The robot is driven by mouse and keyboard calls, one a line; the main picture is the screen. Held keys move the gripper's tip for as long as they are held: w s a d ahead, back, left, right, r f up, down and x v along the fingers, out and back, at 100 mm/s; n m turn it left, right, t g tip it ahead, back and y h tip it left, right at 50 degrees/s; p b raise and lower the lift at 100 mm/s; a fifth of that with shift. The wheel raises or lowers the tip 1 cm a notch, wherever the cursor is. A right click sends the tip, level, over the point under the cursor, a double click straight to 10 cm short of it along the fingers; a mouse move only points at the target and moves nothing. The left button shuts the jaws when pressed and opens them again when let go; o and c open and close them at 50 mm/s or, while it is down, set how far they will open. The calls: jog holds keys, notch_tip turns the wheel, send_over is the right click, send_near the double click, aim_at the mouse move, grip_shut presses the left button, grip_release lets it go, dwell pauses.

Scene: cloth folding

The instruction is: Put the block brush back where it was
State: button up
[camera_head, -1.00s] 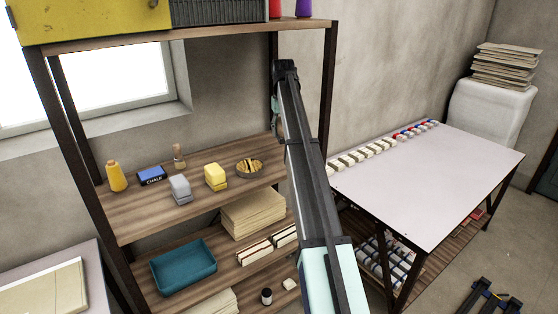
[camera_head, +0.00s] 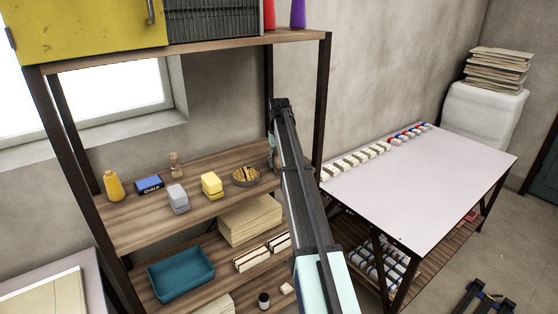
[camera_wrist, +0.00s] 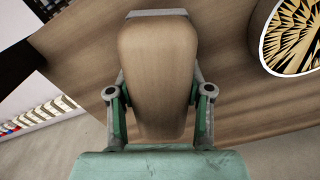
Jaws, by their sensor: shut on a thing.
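The block brush (camera_wrist: 158,75) shows in the wrist view as a rounded wooden block, held between the two fingers of my gripper (camera_wrist: 158,92). My gripper is shut on it. Its bristles cannot be made out. Behind it lies the wooden board of the middle shelf (camera_wrist: 228,80). In the head view my arm's end is at the right end of this shelf (camera_head: 140,223), right of the round dish (camera_head: 246,176). The arm hides most of the gripper and the brush there. I cannot tell whether the brush touches the shelf.
On the middle shelf stand a yellow block (camera_head: 212,185), a grey block (camera_head: 178,198), a blue chalk box (camera_head: 149,183) and an orange bottle (camera_head: 113,186). The rack's dark right post (camera_head: 321,120) is close to my arm. A white-topped table (camera_head: 420,180) stands right.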

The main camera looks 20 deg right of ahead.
jog(key=shift+f, duration=0.15)
jog(key=o, duration=1.3)
notch_tip(320, 180, up, 12)
jog(key=b, duration=0.3)
jog(key=shift+r, duration=0.2)
jog(key=shift+f, duration=0.1)
